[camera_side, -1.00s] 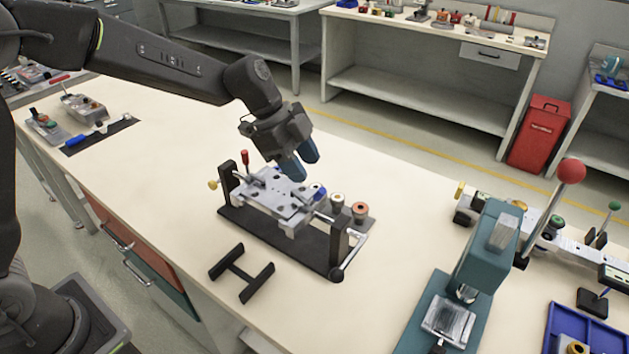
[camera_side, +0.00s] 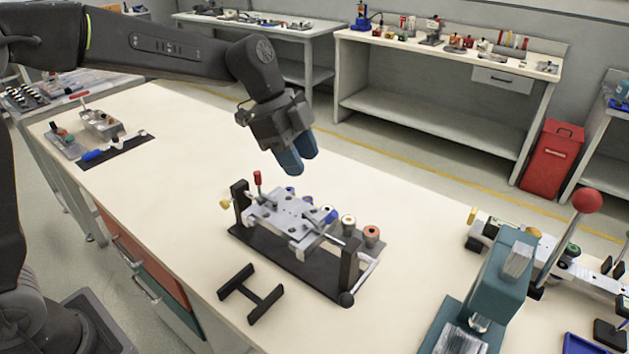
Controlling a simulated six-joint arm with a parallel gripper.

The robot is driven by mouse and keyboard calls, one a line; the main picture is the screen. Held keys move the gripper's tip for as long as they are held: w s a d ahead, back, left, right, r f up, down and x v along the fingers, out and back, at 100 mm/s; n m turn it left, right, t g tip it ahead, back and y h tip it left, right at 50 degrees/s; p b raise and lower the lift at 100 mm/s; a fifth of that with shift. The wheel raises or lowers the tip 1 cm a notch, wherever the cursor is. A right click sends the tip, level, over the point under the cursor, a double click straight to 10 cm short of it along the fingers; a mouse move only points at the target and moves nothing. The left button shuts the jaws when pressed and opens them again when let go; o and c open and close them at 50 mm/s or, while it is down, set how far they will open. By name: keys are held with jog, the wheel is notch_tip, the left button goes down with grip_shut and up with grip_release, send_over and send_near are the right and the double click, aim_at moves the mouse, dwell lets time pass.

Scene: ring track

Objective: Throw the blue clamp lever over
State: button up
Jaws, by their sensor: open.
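A clamping fixture (camera_side: 285,212) stands on a dark base on the bench, with a grey plate held between two dark uprights. A blue-tipped lever (camera_side: 330,215) shows at the plate's right side; its arm is too small to make out clearly. A red-tipped lever (camera_side: 257,178) stands upright at the plate's left end. My gripper (camera_side: 297,162) is above the plate, pointing down, with blue fingertips. It is open, empty and apart from the fixture, up and to the left of the blue tip.
A dark H-shaped stand (camera_side: 250,291) lies in front of the fixture. Small round parts (camera_side: 371,235) stand just behind its right end. A teal press (camera_side: 495,285) and a red-ball lever (camera_side: 587,200) are at right.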

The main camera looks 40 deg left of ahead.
aim_at(333, 211)
jog(key=d+n+t+y, duration=0.1)
jog(key=d+n+y, duration=0.3)
jog(key=d+y, duration=0.25)
jog(key=shift+h, duration=0.25)
jog(key=x, duration=1.3)
jog(key=shift+d, duration=0.25)
grip_shut()
